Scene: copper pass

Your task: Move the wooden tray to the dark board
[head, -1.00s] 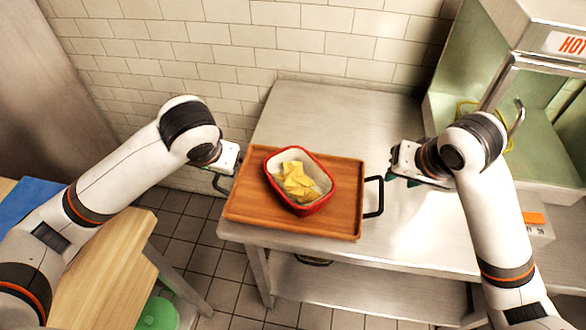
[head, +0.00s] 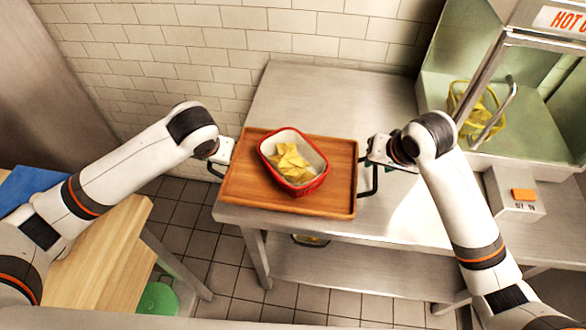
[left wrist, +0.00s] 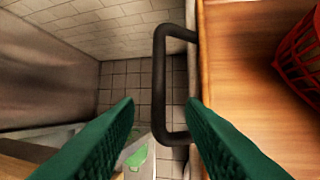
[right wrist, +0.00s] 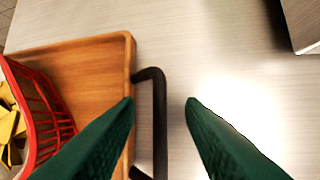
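The wooden tray (head: 335,190) lies flat on the left part of the steel table and carries a red basket (head: 318,171) of yellow chips. A black handle stands out from each short side. My left gripper (left wrist: 160,103) is open, with the tray's left handle (left wrist: 159,85) between its green fingers, not clamped. My right gripper (right wrist: 159,103) is open, with the right handle (right wrist: 160,115) between its fingers; it also shows at the tray's right side in the head view (head: 372,166). I see no dark board in these views.
The steel table (head: 300,95) has free room behind and right of the tray. A hot cabinet (head: 540,110) with a yellow basket (head: 480,108) stands at right, with a small box (head: 515,195) before it. A light wooden counter (head: 100,250) is at left, across a floor gap.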

